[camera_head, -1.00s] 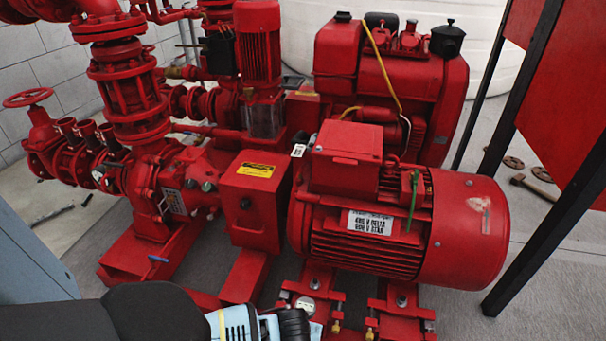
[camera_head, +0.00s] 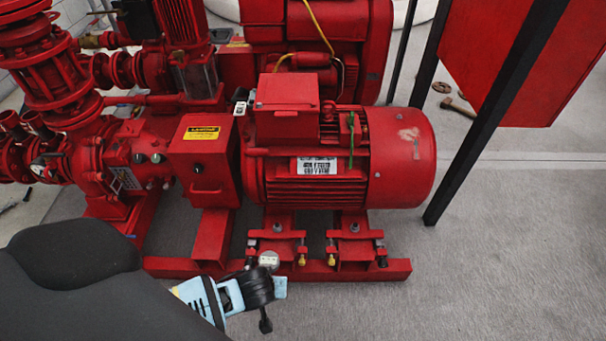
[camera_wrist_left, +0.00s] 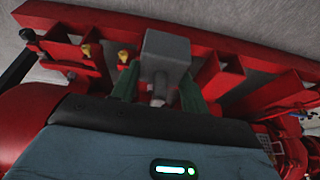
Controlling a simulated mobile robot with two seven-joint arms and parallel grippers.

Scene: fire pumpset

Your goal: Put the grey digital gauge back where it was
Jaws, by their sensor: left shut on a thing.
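The grey digital gauge (camera_wrist_left: 166,48) is between the green fingers of my left gripper (camera_wrist_left: 158,85) in the left wrist view, which shows a plain grey side of it. In the head view a small round pale grey face, apparently the gauge (camera_head: 268,259), shows just above my left wrist, in front of the red base frame. My left gripper is shut on the gauge; its fingers are hard to make out in the head view. Whether the gauge touches the frame cannot be told. My right gripper is not in view.
The red motor (camera_head: 340,165) sits on the red base frame (camera_head: 390,268). A red box with a yellow label (camera_head: 202,133) and the pump pipework (camera_head: 60,75) are at left. A black post (camera_head: 470,130) stands at right. The grey floor (camera_head: 480,270) at right is clear.

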